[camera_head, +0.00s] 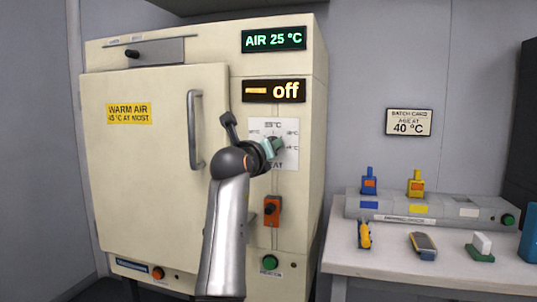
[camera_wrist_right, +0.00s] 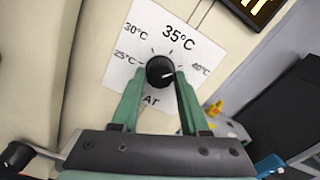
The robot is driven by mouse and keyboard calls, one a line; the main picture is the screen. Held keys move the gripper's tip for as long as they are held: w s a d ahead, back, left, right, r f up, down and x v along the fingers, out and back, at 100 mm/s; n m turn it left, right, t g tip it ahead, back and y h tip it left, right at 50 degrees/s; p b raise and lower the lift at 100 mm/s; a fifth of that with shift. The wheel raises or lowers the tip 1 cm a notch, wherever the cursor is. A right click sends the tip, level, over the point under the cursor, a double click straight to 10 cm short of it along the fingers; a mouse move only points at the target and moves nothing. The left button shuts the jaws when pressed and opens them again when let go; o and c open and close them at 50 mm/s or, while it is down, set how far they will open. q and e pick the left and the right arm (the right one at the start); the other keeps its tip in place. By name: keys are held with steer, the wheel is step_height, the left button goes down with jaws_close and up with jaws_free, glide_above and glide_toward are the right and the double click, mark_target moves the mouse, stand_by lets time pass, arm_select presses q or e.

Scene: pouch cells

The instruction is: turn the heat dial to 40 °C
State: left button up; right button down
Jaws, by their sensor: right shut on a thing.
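The black heat dial (camera_wrist_right: 160,70) sits on a white plate (camera_wrist_right: 190,45) marked 25, 30, 35 and 40 °C. A small pale mark shows on the dial's right side, roughly toward 40 °C; its exact setting is hard to read. My right gripper (camera_wrist_right: 158,78) is shut on the dial, one green finger on each side. In the head view the right gripper (camera_head: 272,148) covers most of the dial in front of the plate (camera_head: 264,127). My left gripper is not in view.
The cream oven (camera_head: 150,210) has a vertical door handle (camera_head: 194,130) left of the dial. Its displays read "AIR 25 °C" (camera_head: 274,38) and "off" (camera_head: 274,91). An orange switch (camera_head: 272,210) lies below the dial. A bench (camera_head: 400,270) with small items stands right.

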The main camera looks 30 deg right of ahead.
steer(key=shift+m, duration=0.4)
steer(key=shift+c, duration=2)
jaws_free()
steer(key=v, duration=1.2)
steer(key=shift+a, duration=0.2)
steer(key=shift+s, duration=0.1)
